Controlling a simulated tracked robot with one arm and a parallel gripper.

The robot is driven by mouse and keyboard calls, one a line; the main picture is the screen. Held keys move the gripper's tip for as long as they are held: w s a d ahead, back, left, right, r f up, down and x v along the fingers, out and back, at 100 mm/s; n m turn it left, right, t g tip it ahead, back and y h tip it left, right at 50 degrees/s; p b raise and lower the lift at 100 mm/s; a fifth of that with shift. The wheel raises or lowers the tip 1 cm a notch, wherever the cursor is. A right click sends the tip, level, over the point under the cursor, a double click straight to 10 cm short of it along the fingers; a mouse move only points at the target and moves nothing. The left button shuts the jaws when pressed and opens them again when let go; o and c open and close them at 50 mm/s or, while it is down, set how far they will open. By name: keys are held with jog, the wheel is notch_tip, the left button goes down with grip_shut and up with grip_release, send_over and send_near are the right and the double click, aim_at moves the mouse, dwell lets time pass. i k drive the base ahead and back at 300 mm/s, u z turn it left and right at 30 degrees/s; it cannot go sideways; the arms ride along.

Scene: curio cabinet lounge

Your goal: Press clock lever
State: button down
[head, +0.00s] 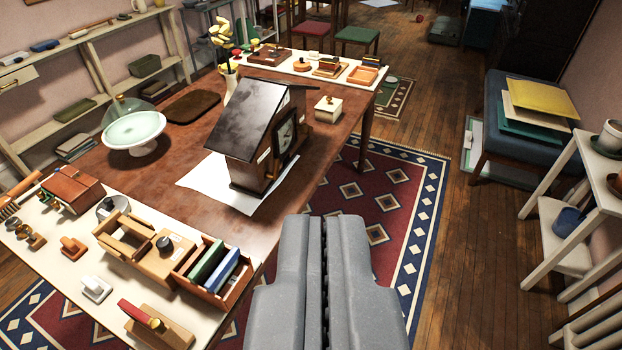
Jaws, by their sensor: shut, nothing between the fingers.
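The clock (262,135) is a dark, house-shaped box with a sloped black roof. It stands upright on a white sheet (208,180) on the wooden table. Its dial (285,134) faces right, and a small dark part shows beside it. I cannot make out which part is the lever. My gripper (324,222) is shut and empty. It shows at the bottom centre, in front of and to the right of the clock, apart from it in the picture.
The table (185,125) carries a cake stand (134,130), a small white box (328,108) and a near board with wooden boxes and a book holder (213,272). A patterned rug (385,200) lies on the floor. White shelves (590,170) stand at right.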

aim_at(270, 175)
jog(key=z, duration=0.4)
jog(key=k, duration=1)
jog(key=z, duration=0.3)
jog(key=i, duration=1.25)
jog(key=u, duration=0.7)
jog(key=i, duration=1.1)
jog(key=u, duration=0.4)
